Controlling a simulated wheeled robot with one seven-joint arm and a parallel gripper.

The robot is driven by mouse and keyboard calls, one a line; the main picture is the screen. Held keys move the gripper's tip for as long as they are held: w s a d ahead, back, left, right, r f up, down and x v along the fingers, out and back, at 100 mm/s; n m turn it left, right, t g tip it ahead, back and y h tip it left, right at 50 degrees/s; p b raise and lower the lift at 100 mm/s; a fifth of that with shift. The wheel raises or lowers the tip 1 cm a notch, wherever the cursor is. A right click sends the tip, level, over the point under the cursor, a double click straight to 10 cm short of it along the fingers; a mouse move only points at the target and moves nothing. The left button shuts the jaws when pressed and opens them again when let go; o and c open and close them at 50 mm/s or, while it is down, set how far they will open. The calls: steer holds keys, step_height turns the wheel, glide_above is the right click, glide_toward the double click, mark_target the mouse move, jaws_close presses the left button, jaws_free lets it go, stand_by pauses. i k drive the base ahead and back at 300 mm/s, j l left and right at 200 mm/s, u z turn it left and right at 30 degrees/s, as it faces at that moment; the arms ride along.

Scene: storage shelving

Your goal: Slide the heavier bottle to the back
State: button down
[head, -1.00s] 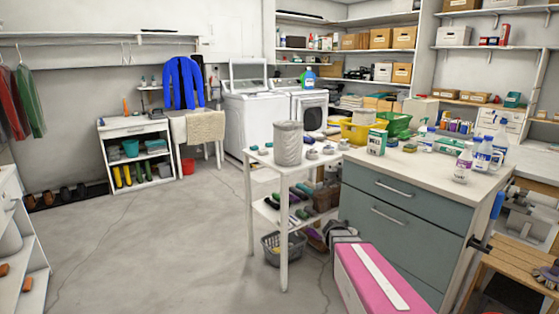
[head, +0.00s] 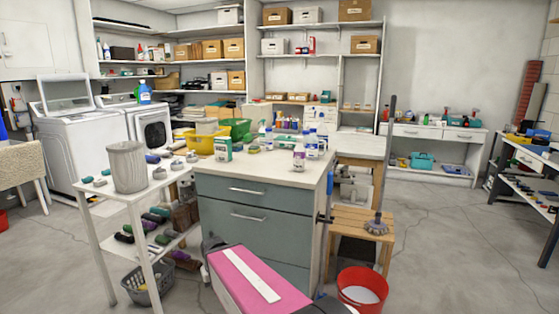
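Several bottles stand at the right end of the light countertop (head: 262,172) in the head view. A white bottle with a purple label (head: 299,160) is nearest the front. Two white bottles with blue labels, one on the left (head: 312,148) and one on the right (head: 322,147), stand close together just behind it. A pale spray bottle (head: 268,139) stands further back. I cannot tell by sight which bottle is heavier. All are upright and none is held.
A green-and-white box (head: 223,149) and yellow bin (head: 199,144) share the counter's left side. A white side table (head: 125,192) adjoins it. A red bucket (head: 362,286) stands right. Floor is open at right.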

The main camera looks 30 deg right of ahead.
mark_target(299, 153)
steer(key=z, duration=1.15)
